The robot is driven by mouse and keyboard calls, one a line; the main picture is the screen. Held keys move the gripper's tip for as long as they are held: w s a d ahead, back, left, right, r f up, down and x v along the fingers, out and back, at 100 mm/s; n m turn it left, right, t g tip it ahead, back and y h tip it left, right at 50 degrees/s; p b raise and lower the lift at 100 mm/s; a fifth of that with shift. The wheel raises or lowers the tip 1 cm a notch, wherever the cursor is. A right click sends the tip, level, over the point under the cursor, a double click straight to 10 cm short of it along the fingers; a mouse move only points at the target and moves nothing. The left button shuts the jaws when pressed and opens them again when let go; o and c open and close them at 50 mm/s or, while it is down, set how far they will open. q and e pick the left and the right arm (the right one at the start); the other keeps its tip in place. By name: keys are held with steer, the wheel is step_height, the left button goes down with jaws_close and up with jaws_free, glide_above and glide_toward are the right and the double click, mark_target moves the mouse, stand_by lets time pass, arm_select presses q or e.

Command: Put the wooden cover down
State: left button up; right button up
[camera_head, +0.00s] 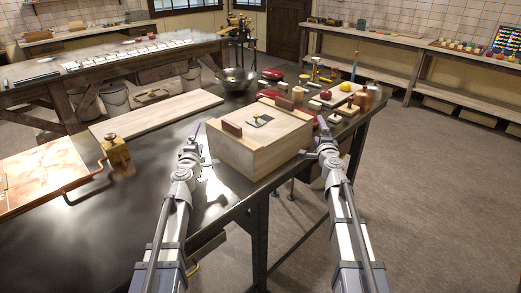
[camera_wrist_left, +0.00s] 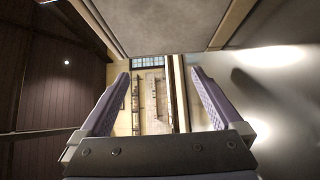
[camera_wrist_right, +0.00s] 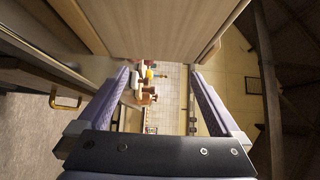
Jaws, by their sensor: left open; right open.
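The light wooden cover (camera_head: 283,118) lies on top of the square wooden box (camera_head: 262,163) on the dark metal table. It has a brown block handle at its left (camera_head: 232,128) and another at its right (camera_head: 284,103), with a small knob on a dark plate between them. My left gripper (camera_head: 193,133) is open and empty beside the box's left side. My right gripper (camera_head: 324,128) is open and empty beside its right side. Large flat panels, probably box sides, show above the fingers in the left wrist view (camera_wrist_left: 170,25) and right wrist view (camera_wrist_right: 150,28).
A light board (camera_head: 160,113) lies on the table (camera_head: 130,225) left of the box. A brass object (camera_head: 117,155) and a copper-coloured plate (camera_head: 45,172) are at the far left. A metal bowl (camera_head: 236,79) stands behind. Fruit, tins and tools crowd the back right.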

arm_select(q)
steer(key=s, duration=0.7)
arm_select(e)
steer(key=s, duration=1.2)
steer(key=w, duration=1.2)
arm_select(q)
steer(key=shift+w, duration=0.35)
arm_select(e)
steer(key=shift+w, duration=0.1)
arm_select(q)
steer(key=shift+w, duration=0.35)
steer(key=shift+s, duration=0.1)
